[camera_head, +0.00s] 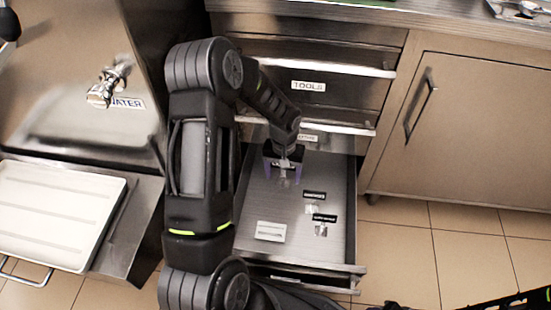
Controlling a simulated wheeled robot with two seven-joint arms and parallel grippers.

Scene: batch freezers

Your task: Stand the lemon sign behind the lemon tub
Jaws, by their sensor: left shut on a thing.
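My left gripper (284,173) reaches down into an open drawer (348,185) and is shut on a small, pale, partly see-through piece, perhaps a sign. The fingers and the small size hide its lettering, so I cannot tell whether it is the lemon sign. Two small black signs on clear stands, an upper one (314,195) and a lower one (324,217), lie in the drawer to the right of the gripper. A white card (270,231) lies nearer the drawer's front left. Their print is too small to read. No lemon tub is in view.
A shut drawer labelled TOOLS (308,86) is above the open one. A cupboard (470,130) stands at the right, below the steel counter (450,25). A tap (108,84) and a white tray (55,215) are at the left. Part of my right arm shows at bottom right.

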